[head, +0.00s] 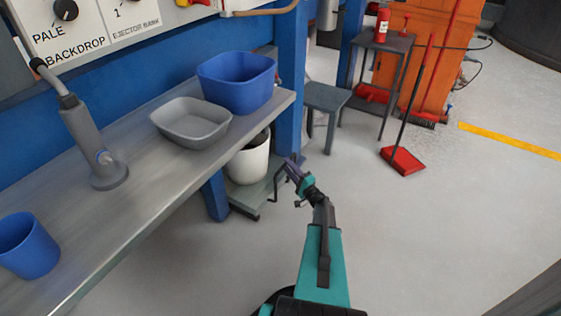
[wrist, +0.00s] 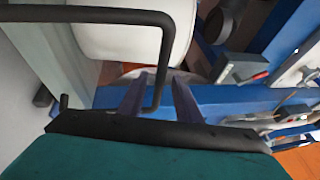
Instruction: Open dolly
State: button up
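The dolly is a low grey-green platform (head: 262,190) under the bench's right end, with a black bent handle (head: 276,184) on its right side. A white bucket (head: 249,163) stands on it. My gripper (head: 289,165) is beside the handle in the head view. In the wrist view the handle (wrist: 166,45) runs across the top and bends down between the two fingers of my gripper (wrist: 160,95). The fingers are apart, with room around the bar; I cannot tell whether either touches it. The bucket (wrist: 120,40) shows behind the handle.
A grey bench (head: 150,170) bears a grey basin (head: 191,122), a blue tub (head: 236,82) and a blue cup (head: 28,245). A blue post (head: 291,80) and grey stool (head: 326,100) stand behind. A red dustpan (head: 402,160) lies farther right.

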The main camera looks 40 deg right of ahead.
jog(key=shift+b+x, duration=0.45)
jog(key=shift+x, duration=2.45)
grip_shut()
jog(key=shift+s+a, duration=0.1)
jog(key=shift+a, duration=0.2)
